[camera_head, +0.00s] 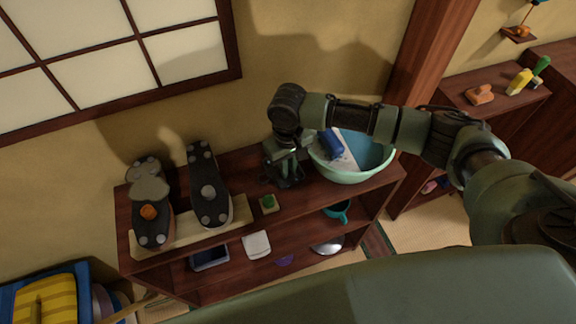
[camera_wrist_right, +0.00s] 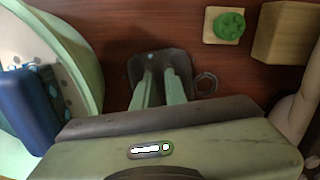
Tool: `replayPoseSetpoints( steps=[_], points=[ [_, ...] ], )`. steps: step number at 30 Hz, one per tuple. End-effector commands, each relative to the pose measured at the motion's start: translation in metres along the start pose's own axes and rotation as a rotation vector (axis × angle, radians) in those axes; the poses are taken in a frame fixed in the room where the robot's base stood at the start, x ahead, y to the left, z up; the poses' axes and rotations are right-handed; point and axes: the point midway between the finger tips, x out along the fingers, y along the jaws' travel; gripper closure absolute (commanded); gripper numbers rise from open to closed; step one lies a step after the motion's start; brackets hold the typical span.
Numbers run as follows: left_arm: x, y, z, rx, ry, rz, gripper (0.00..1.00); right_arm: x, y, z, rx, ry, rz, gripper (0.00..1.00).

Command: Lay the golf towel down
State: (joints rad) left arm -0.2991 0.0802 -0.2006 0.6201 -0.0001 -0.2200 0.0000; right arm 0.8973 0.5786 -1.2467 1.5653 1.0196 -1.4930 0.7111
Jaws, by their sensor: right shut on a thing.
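The golf towel appears to be the small dark grey piece (camera_wrist_right: 137,68) with a pale blue dot, at the fingertips of my right gripper in the right wrist view. A thin ring (camera_wrist_right: 206,83) lies to its right. My right gripper (camera_head: 284,172) points down over the shelf top, left of the green bowl; its two pale green fingers (camera_wrist_right: 162,85) are shut on the dark piece. The piece is at or just above the wood; I cannot tell if it touches. In the head view it is a dark patch under the gripper, partly hidden. My left gripper is not in view.
The green bowl (camera_head: 345,178) with a blue item (camera_head: 330,142) stands close right of the gripper. Dark studded objects (camera_head: 208,185) stand farther left. A lower shelf holds a teal cup (camera_head: 338,211) and white cloth (camera_head: 256,245).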

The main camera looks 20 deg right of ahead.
Motion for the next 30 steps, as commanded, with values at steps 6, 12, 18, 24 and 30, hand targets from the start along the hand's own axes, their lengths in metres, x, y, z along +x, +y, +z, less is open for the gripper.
replayPoseSetpoints(
  steps=[6, 12, 18, 24, 30],
  points=[
    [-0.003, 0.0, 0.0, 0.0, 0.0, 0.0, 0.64, 0.004, 0.0, 0.0, 0.001, 0.0, 0.0, 1.0],
    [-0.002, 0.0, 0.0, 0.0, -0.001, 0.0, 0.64, 0.004, 0.0, 0.0, 0.001, 0.001, 0.0, 0.62],
    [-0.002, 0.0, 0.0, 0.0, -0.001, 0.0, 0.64, 0.004, 0.0, 0.0, 0.0, 0.0, 0.0, 0.62],
    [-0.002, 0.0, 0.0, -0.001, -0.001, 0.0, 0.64, -0.013, 0.0, -0.001, 0.0, 0.002, -0.001, 0.62],
    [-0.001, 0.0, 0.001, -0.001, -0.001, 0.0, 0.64, -0.048, 0.0, -0.001, 0.001, 0.003, 0.0, 0.62]
  ],
)
